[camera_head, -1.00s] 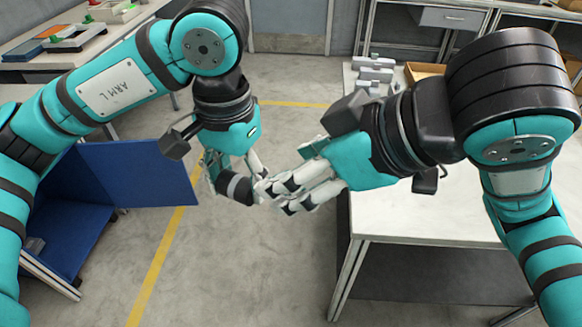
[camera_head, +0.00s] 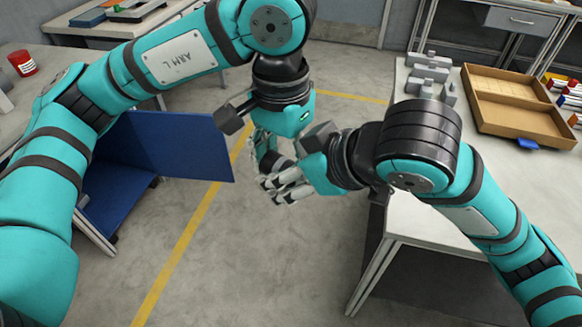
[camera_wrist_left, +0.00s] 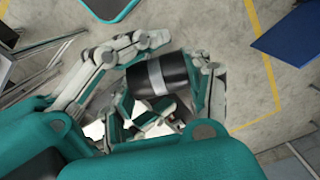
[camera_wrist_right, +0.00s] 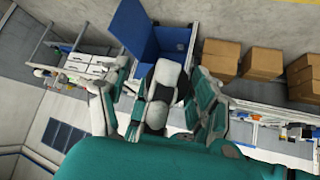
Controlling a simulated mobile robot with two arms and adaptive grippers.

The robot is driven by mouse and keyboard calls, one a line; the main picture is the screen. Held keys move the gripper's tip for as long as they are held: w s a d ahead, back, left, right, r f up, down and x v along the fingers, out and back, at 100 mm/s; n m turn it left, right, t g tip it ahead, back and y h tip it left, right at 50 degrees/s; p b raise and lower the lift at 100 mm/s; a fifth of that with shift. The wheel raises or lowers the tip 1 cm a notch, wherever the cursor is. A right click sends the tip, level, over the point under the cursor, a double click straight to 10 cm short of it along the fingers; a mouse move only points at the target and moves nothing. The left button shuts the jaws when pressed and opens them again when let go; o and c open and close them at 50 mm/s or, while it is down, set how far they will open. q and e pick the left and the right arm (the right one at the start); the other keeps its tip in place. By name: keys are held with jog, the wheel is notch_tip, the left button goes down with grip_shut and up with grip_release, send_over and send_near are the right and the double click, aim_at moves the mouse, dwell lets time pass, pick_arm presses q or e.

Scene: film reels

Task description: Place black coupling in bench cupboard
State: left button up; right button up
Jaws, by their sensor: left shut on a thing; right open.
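The black coupling (camera_wrist_left: 155,75), a dark cylinder with a pale grey band, lies across the fingers of my left gripper (camera_wrist_left: 165,70) in the left wrist view. The left gripper (camera_head: 265,152) is shut on it and holds it in the air above the floor. My right gripper (camera_head: 282,187) is open, close beside the left one, its white fingers overlapping that area in the head view. The blue bench cupboard stands at the left with its door (camera_head: 185,148) swung open; my left arm hides part of it. The cupboard (camera_wrist_right: 135,25) also shows open in the right wrist view.
A white table (camera_head: 430,215) at the right carries grey blocks (camera_head: 430,72) and a divided cardboard tray (camera_head: 510,100). A bench at the left holds a red can (camera_head: 23,63). The floor (camera_head: 260,260) between is clear, with a yellow line.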

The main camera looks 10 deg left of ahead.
jog(key=shift+w+d, duration=0.1)
jog(key=shift+w, duration=0.05)
jog(key=c, duration=1.3)
pick_arm(q)
jog(key=o, duration=1)
jog(key=shift+c, duration=0.2)
pick_arm(e)
grip_shut()
pick_arm(q)
jog(key=o, duration=0.3)
jog(key=shift+o, duration=0.2)
